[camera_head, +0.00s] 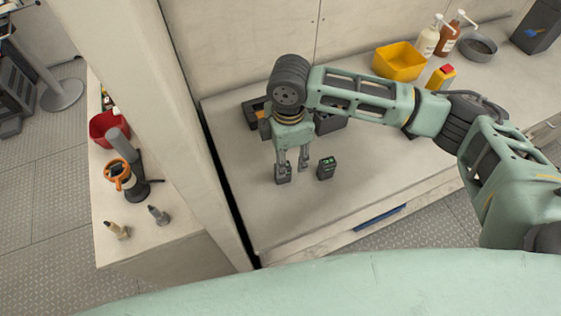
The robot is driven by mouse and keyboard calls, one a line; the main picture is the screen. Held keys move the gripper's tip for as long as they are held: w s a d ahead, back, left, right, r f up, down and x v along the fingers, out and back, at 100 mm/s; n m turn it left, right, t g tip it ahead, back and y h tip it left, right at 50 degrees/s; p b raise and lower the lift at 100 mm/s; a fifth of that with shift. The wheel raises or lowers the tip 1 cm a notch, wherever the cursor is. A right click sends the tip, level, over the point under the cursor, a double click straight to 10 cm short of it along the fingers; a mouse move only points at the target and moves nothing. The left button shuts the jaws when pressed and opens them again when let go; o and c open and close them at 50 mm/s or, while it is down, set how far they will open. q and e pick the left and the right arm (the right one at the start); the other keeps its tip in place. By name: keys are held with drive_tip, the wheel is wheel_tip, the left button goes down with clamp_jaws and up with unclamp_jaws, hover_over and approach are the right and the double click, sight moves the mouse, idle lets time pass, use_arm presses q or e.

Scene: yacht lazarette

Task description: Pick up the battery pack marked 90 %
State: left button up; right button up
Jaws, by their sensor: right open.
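Two small dark battery packs stand on the pale worktop (235,190). One pack (326,168) shows a green-lit display and stands just right of my right gripper (293,168). The other pack (284,177) is under the gripper's left finger, which partly covers it. The charge figures are too small to read. My right gripper points down with its fingers apart and holds nothing that I can see. I cannot tell if its left fingertip touches the pack below it. My left gripper is out of view.
Dark boxes (330,123) stand behind the gripper, partly hidden by my arm. A yellow bin (399,62), pump bottles (429,40) and a grey bowl (478,48) stand at the back right. A pale upright panel (150,90) borders the worktop's left. The front worktop is clear.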

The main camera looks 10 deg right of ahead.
sight(288, 178)
drive_tip(key=shift+s+a+f+p, duration=0.15)
drive_tip(key=shift+s+f+p, duration=0.15)
drive_tip(key=shift+f, duration=0.35)
drive_tip(key=shift+s+a+f+p, duration=0.15)
drive_tip(key=shift+f+p, duration=0.15)
drive_tip(key=shift+f, duration=0.3)
drive_tip(key=f, duration=0.2)
drive_tip(key=f+p, duration=0.1)
drive_tip(key=shift+w+a+f, duration=0.25)
drive_tip(key=shift+f, duration=0.35)
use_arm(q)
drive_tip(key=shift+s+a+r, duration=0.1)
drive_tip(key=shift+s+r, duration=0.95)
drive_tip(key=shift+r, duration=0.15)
use_arm(e)
clamp_jaws()
